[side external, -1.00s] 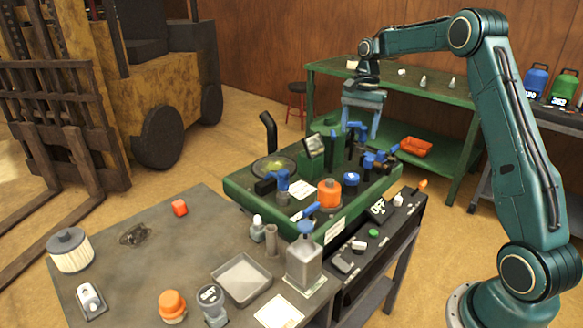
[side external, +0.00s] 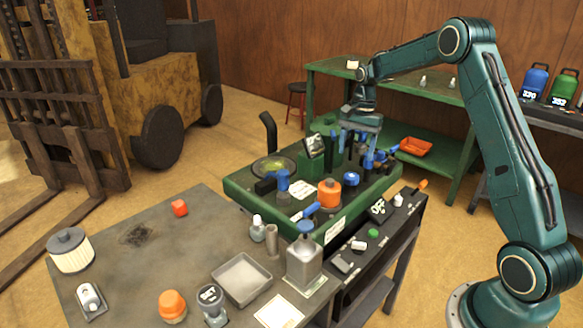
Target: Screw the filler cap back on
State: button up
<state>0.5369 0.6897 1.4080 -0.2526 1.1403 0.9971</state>
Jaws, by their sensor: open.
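My gripper (side external: 358,145) is open, fingers pointing down, over the back right of the green work tray (side external: 262,212). Blue fittings (side external: 381,158) stand around and just right of its fingertips; whether they touch cannot be told. A blue round cap-like part (side external: 351,179) sits on the tray in front of the gripper. An orange round part (side external: 329,193) sits nearer the tray's front edge. Which part is the filler cap is not clear from this view. Nothing is visibly held between the fingers, though the space there is partly hidden.
A dark box with an OFF label (side external: 379,211) is on the front right. The grey table (side external: 115,262) holds an orange-capped jar (side external: 172,305), a shallow tray (side external: 241,280) and a filter (side external: 70,251). A tall dark post (side external: 268,131) rises at the tray's back left.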

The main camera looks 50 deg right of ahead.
aim_at(352, 175)
jog(key=shift+s+a+f, duration=0.1)
jog(key=shift+a+f, duration=0.1)
jog(key=shift+f, duration=1.1)
jog(key=shift+w+a+f, duration=0.1)
jog(key=shift+a+f, duration=0.1)
jog(key=shift+f, duration=1.1)
jog(key=shift+s+a+f, duration=0.1)
jog(key=shift+a+f, duration=0.1)
jog(key=shift+f, duration=1.1)
jog(key=c, duration=1.1)
jog(key=o, duration=1.1)
jog(key=shift+r+h, duration=0.1)
jog(key=shift+h, duration=0.3)
jog(key=shift+h, duration=0.5)
